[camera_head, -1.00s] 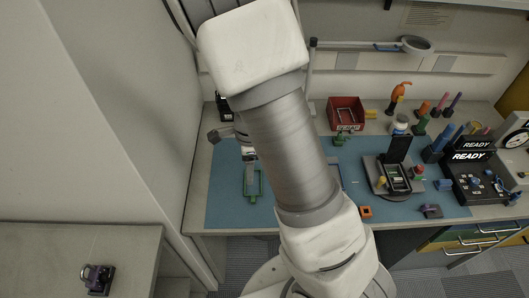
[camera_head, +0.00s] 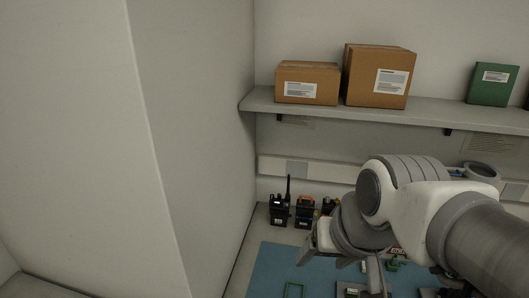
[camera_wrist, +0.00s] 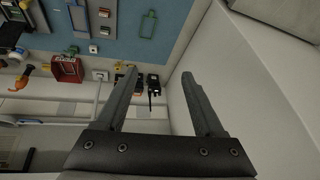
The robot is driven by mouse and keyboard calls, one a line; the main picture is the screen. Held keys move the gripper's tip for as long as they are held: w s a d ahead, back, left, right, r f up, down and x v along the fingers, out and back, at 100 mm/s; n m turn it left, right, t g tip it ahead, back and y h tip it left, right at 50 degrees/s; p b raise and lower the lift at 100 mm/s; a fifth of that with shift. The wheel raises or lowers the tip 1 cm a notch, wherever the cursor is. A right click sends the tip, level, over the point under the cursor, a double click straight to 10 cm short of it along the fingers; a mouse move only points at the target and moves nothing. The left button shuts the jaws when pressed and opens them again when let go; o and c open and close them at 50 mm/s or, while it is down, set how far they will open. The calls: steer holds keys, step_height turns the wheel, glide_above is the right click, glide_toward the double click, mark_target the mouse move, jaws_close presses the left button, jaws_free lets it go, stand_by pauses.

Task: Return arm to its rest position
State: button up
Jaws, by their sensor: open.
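My arm (camera_head: 420,205) comes in from the lower right of the head view, bent at a white and grey wrist. My gripper (camera_head: 343,264) points downward over the back left part of the bench. It also shows in the wrist view (camera_wrist: 157,74), its two grey fingers wide apart with nothing between them. The fingers are clear of the bench and touch nothing that I can see. The arm hides much of the bench's right side in the head view.
A blue mat (camera_head: 262,272) covers the bench. Above, a shelf (camera_head: 250,101) holds cardboard boxes (camera_head: 378,78) and a green box (camera_head: 492,84). A wall (camera_head: 190,120) closes the left. A red bin (camera_wrist: 68,70) shows in the wrist view.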

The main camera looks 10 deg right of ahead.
steer(key=shift+s+d+r+n+t+h, duration=0.2)
steer(key=shift+s+d+r+n, duration=0.1)
steer(key=shift+s+n, duration=0.15)
steer(key=shift+s+d+r+n+t+h, duration=0.1)
steer(key=shift+s+d+r+n+h, duration=0.1)
steer(key=shift+s+r+n, duration=0.25)
steer(key=shift+f, duration=0.15)
steer(key=c, duration=0.3)
steer(key=shift+d, duration=0.1)
